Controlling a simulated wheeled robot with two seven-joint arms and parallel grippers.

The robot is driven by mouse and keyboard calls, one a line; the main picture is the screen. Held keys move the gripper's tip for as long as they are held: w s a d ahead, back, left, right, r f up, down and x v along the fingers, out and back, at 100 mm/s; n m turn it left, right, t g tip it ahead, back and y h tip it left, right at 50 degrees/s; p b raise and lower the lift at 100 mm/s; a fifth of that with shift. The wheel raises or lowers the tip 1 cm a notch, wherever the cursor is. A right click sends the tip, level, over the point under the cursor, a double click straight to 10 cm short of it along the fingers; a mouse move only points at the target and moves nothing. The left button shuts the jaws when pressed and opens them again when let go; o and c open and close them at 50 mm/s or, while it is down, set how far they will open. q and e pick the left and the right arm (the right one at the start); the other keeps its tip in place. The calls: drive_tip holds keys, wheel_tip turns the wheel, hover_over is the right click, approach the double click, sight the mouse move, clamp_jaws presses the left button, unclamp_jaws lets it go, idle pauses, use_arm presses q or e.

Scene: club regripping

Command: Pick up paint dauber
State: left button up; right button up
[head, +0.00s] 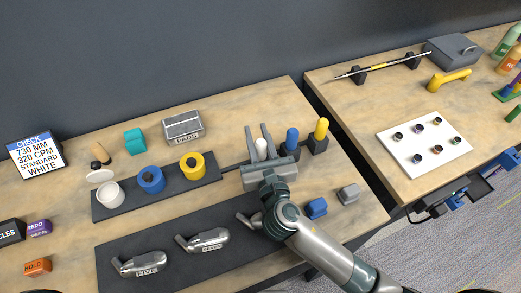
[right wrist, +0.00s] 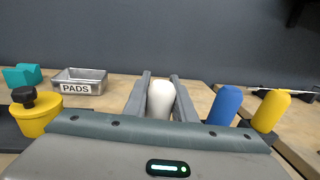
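Three upright daubers stand in a row. The white dauber (head: 261,149) is at the left, the blue dauber (head: 291,140) in the middle and the yellow dauber (head: 321,129) at the right. My right gripper (head: 257,127) is open with one finger on each side of the white dauber. The right wrist view also shows the white dauber (right wrist: 160,100) between the two fingers, with no clear grip on it. The blue dauber (right wrist: 225,105) and yellow dauber (right wrist: 270,110) are right of the fingers there. The white dauber's base is hidden by my gripper. My left gripper is out of view.
Paint pots, blue (head: 151,180) and yellow (head: 192,166) among them, stand on a dark strip left of my gripper. A PADS tin (head: 183,126) is behind. Club heads (head: 203,240) lie in front. A sign (head: 36,153) reads "WHITE" at far left.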

drive_tip(key=shift+r, duration=0.1)
drive_tip(key=shift+c, duration=0.2)
wheel_tip(320, 180, up, 10)
idle(0.6)
idle(0.6)
